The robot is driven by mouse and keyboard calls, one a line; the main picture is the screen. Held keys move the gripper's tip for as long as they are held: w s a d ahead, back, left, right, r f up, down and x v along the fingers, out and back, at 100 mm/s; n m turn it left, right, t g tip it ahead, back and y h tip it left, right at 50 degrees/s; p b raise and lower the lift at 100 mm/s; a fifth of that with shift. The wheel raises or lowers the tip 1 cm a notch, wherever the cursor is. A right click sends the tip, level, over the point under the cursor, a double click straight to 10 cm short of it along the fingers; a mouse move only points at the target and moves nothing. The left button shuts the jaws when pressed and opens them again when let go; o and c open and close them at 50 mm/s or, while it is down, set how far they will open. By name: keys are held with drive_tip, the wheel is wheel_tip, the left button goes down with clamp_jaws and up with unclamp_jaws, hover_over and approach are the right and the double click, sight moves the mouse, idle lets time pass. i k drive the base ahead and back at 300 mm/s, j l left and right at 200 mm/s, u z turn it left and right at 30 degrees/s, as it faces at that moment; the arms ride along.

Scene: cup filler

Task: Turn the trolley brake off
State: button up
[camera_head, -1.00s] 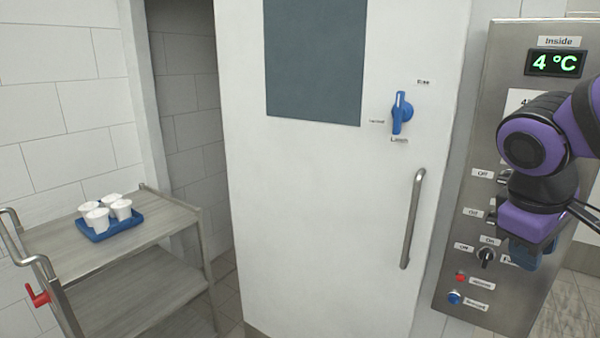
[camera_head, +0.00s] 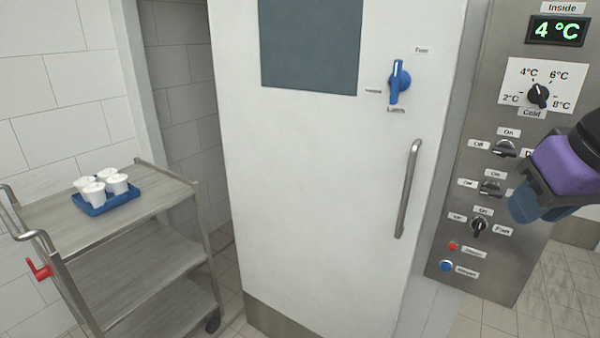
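The trolley (camera_head: 140,272) stands at the left, with grey shelves and a metal push handle at its left end. Its red brake lever (camera_head: 39,270) sits on the post below the handle. A blue tray (camera_head: 128,196) with several white cups (camera_head: 117,184) rests on the top shelf. My gripper (camera_head: 522,207) is at the far right, in front of the control panel and far from the trolley. Its fingers are dark blue and seen from an angle that hides the gap between them. I see nothing held in it.
A white door (camera_head: 300,190) with a blue latch knob (camera_head: 398,82) and a vertical handle (camera_head: 408,188) stands between the trolley and my gripper; it looks closed. The steel control panel (camera_head: 455,205) with knobs and switches is at the right. Tiled floor shows below.

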sight(33, 269)
drive_tip(key=u, duration=1.4)
drive_tip(key=i+u, duration=0.25)
drive_tip(key=i, duration=0.5)
drive_tip(key=i+u, duration=0.2)
drive_tip(key=i, duration=0.6)
drive_tip(key=i+l+u, duration=0.1)
drive_tip(key=i+u, duration=0.15)
drive_tip(key=i, duration=0.15)
drive_tip(key=i+l+u, duration=0.2)
drive_tip(key=i, duration=0.15)
